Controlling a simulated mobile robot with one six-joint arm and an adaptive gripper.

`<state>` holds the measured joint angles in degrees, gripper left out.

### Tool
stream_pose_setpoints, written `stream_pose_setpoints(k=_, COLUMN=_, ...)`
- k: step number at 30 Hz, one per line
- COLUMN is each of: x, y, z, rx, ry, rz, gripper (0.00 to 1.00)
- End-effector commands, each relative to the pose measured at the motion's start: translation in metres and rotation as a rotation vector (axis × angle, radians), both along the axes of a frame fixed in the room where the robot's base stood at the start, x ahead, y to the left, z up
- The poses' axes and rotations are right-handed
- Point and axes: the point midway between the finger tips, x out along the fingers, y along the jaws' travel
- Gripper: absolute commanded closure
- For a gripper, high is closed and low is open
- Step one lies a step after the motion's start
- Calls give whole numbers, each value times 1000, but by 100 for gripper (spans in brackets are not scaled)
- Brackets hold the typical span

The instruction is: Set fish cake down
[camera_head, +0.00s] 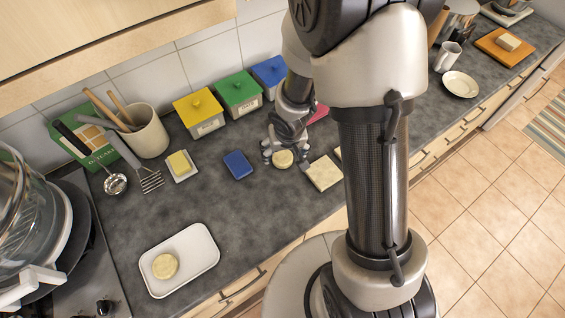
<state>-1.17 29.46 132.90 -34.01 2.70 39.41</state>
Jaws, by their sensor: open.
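One round, pale yellow patty that looks like a fish cake (283,159) is at the counter, right at my gripper (284,157). My gripper points down with its fingers open to either side of this patty. I cannot tell whether the fingers touch it or whether it rests fully on the counter. A second, similar round patty (165,265) lies on a white tray (203,240) at the front left. My arm hides part of the counter behind and to the right of my gripper.
On the dark counter (225,205) near my gripper are a beige square slab (324,172), a blue sponge-like block (238,165) and a yellow block on a small dish (180,164). Yellow (198,112), green (239,94) and blue lidded boxes (270,74) stand along the wall. The front-middle counter is clear.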

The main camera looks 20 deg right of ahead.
Motion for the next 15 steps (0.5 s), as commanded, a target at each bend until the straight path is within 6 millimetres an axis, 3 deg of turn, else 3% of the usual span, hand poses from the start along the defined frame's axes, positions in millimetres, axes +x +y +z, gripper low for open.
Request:
stream_pose_setpoints(k=5, x=3, y=0, z=-11, rx=0, ry=0, rz=-1, gripper=22)
stream_pose_setpoints(k=15, x=17, y=-1, z=-55, rx=0, ry=-1, rz=-1, gripper=22)
